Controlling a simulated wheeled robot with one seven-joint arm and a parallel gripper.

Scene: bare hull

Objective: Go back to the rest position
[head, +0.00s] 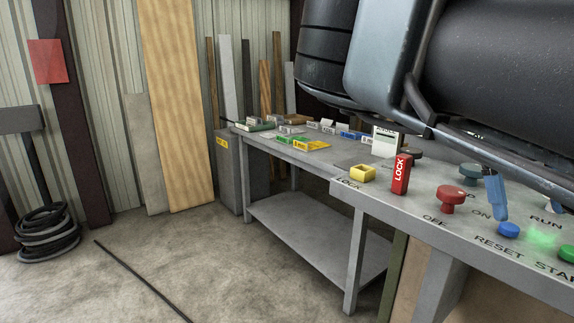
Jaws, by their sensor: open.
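My arm fills the upper right of the head view and hides part of the console. Below it, a blue finger-like part, which looks like a fingertip of my gripper (495,197), points down just above the blue RESET button (508,230). Whether it touches the button is unclear. The rest of my gripper is hidden or hard to make out. I see nothing held.
The grey console (400,205) carries a red OFF button (452,199), a red LOCK piece (401,174), a yellow block (362,173) and a green glow. A workbench (305,158) with small boxes adjoins it. Open floor (190,255) lies left, with coiled hose (47,232).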

